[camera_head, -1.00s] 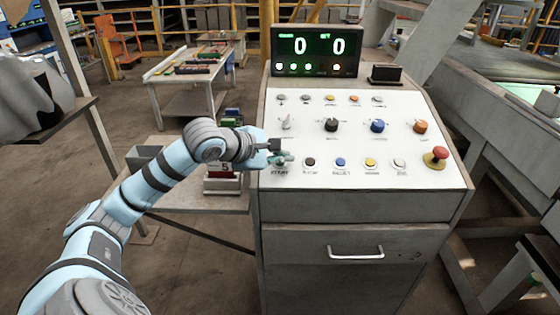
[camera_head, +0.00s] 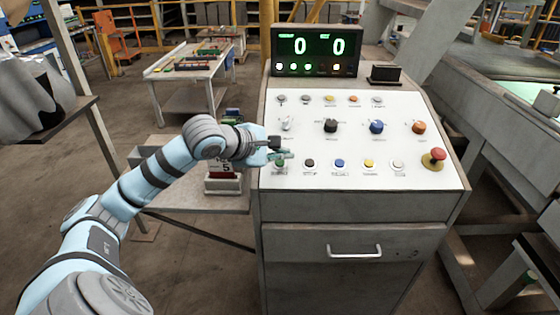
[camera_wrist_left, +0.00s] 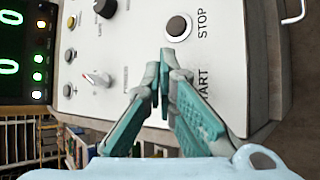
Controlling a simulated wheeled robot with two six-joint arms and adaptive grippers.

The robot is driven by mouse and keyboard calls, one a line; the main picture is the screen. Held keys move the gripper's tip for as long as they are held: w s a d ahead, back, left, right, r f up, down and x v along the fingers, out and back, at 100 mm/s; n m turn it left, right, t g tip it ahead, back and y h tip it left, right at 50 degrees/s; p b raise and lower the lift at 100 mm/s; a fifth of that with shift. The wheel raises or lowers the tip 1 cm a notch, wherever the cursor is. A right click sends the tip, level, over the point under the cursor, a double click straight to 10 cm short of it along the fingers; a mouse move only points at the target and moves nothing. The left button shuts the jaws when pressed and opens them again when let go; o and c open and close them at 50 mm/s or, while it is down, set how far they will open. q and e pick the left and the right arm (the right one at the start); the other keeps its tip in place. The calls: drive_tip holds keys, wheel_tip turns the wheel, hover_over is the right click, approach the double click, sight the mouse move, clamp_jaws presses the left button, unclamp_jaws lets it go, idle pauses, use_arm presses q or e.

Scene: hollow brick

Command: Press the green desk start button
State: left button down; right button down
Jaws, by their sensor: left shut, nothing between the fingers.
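The green start button (camera_head: 280,163) sits at the lower left of the white panel on the grey desk (camera_head: 350,215). My left gripper (camera_head: 287,154) is over that corner, its teal fingertips just above the button in the head view. In the left wrist view the gripper (camera_wrist_left: 163,72) is shut and empty, its fingertips together over the panel. There the green button is hidden behind the fingers, and only part of the START label (camera_wrist_left: 203,88) shows. I cannot tell whether the fingertips touch the button. My right gripper is not in view.
A black button (camera_head: 309,163) marked STOP, a blue button (camera_head: 339,163), a yellow button (camera_head: 369,163) and a white button (camera_head: 397,165) continue the row. A red mushroom button (camera_head: 435,157) is at the right. The display (camera_head: 315,48) reads 0 and 0. A selector switch (camera_wrist_left: 97,79) lies close by.

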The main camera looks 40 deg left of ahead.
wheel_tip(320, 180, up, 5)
drive_tip(key=p, duration=0.4)
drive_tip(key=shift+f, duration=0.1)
idle(0.7)
